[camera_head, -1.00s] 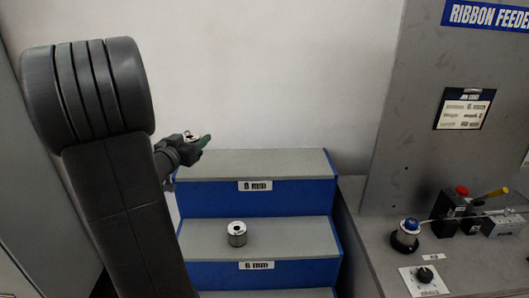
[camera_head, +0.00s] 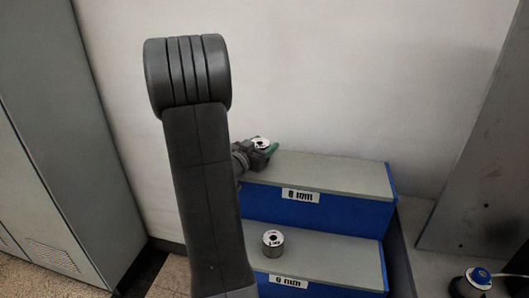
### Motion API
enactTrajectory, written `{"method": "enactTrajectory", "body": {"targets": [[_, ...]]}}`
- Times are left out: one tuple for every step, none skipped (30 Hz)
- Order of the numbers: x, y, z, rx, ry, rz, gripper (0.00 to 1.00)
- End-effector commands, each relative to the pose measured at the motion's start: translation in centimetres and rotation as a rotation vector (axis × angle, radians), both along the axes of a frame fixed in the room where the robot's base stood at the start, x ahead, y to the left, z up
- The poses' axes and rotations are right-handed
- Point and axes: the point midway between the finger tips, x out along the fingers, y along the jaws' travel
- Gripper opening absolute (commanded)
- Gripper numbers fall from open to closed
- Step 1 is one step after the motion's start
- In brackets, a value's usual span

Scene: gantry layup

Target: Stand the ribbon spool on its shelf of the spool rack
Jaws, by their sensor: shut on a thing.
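My gripper (camera_head: 266,154) is at the back left end of the top shelf, labelled 8 mm (camera_head: 330,175). A small spool with a pale round face (camera_head: 260,143) shows at its fingers, and the gripper is shut on it. My arm hides part of the gripper and of the rack's left side. I cannot tell whether the held spool touches the shelf. The spool rack (camera_head: 320,210) is blue with grey stepped shelves. A second silver spool (camera_head: 273,243) stands upright on the lower shelf, labelled 6 mm (camera_head: 340,258).
A grey cabinet (camera_head: 60,140) stands at the left. A white wall is behind the rack. At the right are a grey panel (camera_head: 490,170) and a blue-topped knob (camera_head: 478,279) on a bench. The top shelf is clear to the right of my gripper.

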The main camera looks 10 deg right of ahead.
Motion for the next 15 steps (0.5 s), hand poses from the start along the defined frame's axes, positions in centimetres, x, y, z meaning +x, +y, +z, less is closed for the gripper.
{"method": "enactTrajectory", "body": {"targets": [[0.0, 0.0, -0.8, -0.001, 0.004, -0.001, 0.25], [0.0, 0.0, -1.2, -0.001, 0.004, 0.000, 0.25], [0.0, 0.0, -1.6, -0.001, 0.002, 0.000, 0.25], [0.0, 0.0, -1.8, -0.001, 0.003, 0.001, 0.25], [0.0, 0.0, -2.0, -0.002, 0.002, 0.001, 0.25], [0.0, 0.0, -2.2, -0.001, 0.001, 0.000, 0.25], [0.0, 0.0, -2.2, -0.001, -0.001, 0.000, 0.25], [0.0, 0.0, -2.2, -0.001, -0.001, 0.000, 0.25], [0.0, 0.0, -2.2, -0.001, -0.002, 0.000, 0.25], [0.0, 0.0, -2.2, -0.001, -0.002, 0.000, 0.25], [0.0, 0.0, -2.2, -0.001, -0.002, 0.000, 0.25], [0.0, 0.0, -2.2, 0.000, -0.001, 0.000, 0.25], [0.0, 0.0, -2.2, 0.000, -0.001, 0.000, 0.25], [0.0, 0.0, -2.2, 0.000, -0.001, 0.000, 0.25], [0.0, 0.0, -2.3, 0.000, -0.001, 0.000, 0.25]]}}
